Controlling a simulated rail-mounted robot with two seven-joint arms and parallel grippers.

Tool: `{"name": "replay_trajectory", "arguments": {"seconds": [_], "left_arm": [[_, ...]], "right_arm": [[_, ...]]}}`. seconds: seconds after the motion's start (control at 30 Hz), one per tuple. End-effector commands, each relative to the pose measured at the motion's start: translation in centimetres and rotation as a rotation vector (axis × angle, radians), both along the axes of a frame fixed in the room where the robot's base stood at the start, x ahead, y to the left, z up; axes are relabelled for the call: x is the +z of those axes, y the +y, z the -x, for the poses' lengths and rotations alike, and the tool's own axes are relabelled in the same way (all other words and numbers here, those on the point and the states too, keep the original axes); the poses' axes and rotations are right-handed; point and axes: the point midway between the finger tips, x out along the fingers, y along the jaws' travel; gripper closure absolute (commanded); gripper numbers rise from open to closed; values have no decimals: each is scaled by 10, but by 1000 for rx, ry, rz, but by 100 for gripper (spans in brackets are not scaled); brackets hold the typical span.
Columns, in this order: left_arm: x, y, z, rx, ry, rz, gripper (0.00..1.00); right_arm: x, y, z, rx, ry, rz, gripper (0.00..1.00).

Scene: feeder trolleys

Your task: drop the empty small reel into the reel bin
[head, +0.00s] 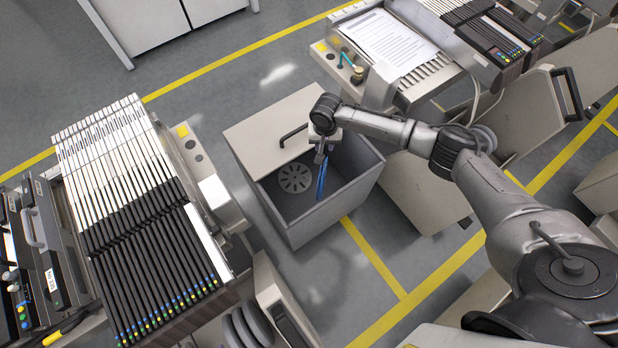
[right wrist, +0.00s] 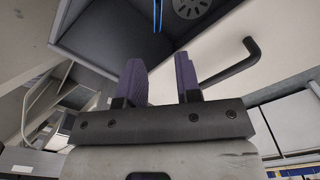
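The reel bin (head: 300,235) is a grey box on the floor in the middle of the head view, its front part open. My right gripper (head: 320,154) is over the opening, pointing down. In the right wrist view its purple fingers (right wrist: 160,70) stand apart with nothing between them. The small reel (head: 322,180) is blue and seen edge-on, upright, just below the fingers. In the right wrist view the blue reel (right wrist: 157,14) lies beyond the fingertips, apart from them. It appears unsupported above the bin floor. My left gripper is out of view.
A grey reel with holes (head: 296,177) lies inside the bin. A beige cover with a black handle (head: 293,135) covers the bin's back part. Feeder trolleys stand at left (head: 130,200) and upper right (head: 400,50). Floor in front of the bin is clear.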

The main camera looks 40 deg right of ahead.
Motion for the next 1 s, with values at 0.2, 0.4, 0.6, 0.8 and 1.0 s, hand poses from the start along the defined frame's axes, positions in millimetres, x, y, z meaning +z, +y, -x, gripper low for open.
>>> {"name": "replay_trajectory", "arguments": {"seconds": [0.2, 0.4, 0.6, 0.8, 1.0], "left_arm": [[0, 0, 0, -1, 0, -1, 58], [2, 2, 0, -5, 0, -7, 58], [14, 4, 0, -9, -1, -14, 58], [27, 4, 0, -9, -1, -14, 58], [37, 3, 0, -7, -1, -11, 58]], "right_arm": [[0, 0, 0, 0, 0, 0, 57], [3, 0, 0, 0, 0, 0, 57], [32, 0, 0, 0, -2, -1, 57], [73, 0, 0, 1, -2, -1, 57], [107, 0, 0, 1, -2, -1, 57]]}}
